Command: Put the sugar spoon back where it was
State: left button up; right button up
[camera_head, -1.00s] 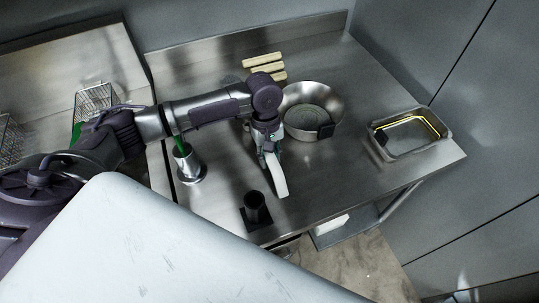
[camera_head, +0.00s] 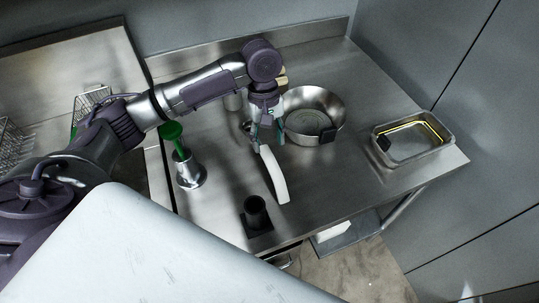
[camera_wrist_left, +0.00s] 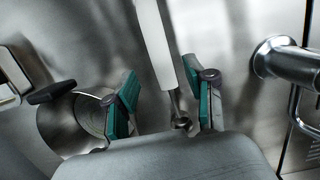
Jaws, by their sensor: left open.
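The spoon with a long pale handle (camera_head: 273,176) lies on the steel table, left of and nearer than the round metal pan. In the left wrist view its handle (camera_wrist_left: 155,45) runs down between the fingers to a small metal end (camera_wrist_left: 181,122). My left gripper (camera_head: 266,136) is over the metal end of the spoon, jaws apart. In the left wrist view the green-padded fingers (camera_wrist_left: 161,88) stand on either side of the spoon with visible gaps. A black square-based holder (camera_head: 255,212) stands empty near the table's front edge. My right gripper does not show.
The round pan (camera_head: 300,100) with a black handle is right of my gripper. A metal holder (camera_head: 189,172) with a green utensil (camera_head: 172,131) stands left. A rectangular steel tray (camera_head: 396,158) is at the right. The table between pan and tray is clear.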

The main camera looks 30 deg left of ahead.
pick_arm(q)
jog(key=r, duration=0.4)
jog(key=shift+w+a, duration=0.25)
